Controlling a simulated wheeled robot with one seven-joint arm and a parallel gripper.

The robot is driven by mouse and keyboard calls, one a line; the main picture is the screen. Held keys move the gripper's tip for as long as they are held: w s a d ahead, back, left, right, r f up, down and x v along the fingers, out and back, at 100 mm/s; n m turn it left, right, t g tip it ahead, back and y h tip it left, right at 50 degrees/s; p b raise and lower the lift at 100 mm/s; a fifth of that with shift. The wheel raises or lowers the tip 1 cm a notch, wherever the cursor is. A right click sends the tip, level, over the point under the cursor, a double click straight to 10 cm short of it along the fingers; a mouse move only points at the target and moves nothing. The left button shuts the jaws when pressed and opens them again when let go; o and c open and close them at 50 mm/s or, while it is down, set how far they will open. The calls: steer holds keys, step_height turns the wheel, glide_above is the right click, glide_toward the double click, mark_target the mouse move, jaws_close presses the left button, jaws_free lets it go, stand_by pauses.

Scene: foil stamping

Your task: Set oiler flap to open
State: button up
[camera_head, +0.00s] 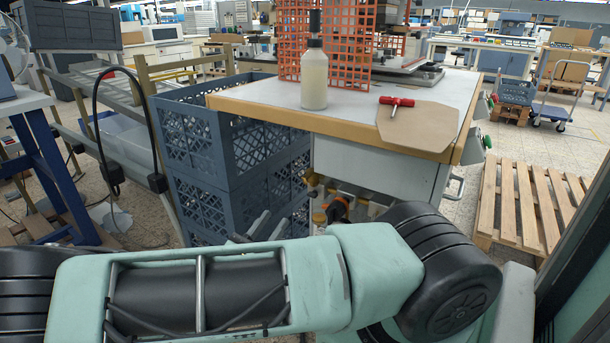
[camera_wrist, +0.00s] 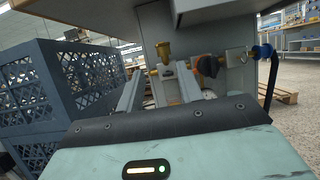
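Small brass-coloured fittings (camera_head: 319,216) sit under the machine table, with an orange and black round part (camera_head: 338,209) beside them. In the wrist view a brass, cup-like fitting (camera_wrist: 163,52) shows just beyond the fingers and looks like the oiler. I cannot make out its flap or whether that is open. My gripper (camera_wrist: 160,75) points at this fitting with its two grey fingers spread apart and nothing visible held between them. I cannot tell whether a finger touches it. In the head view my arm hides most of the gripper.
Stacked blue-grey crates (camera_head: 240,150) stand close on the left, also in the wrist view (camera_wrist: 52,90). The table (camera_head: 260,98) overhangs the fittings and carries a bottle (camera_head: 314,80) and a red-handled tool (camera_head: 397,101). A wooden pallet (camera_head: 530,195) lies to the right.

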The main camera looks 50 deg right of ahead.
mark_target(305, 177)
steer(key=x, duration=1.5)
steer(key=shift+s+d+f, duration=0.1)
steer(key=shift+d+f, duration=0.05)
jaws_close()
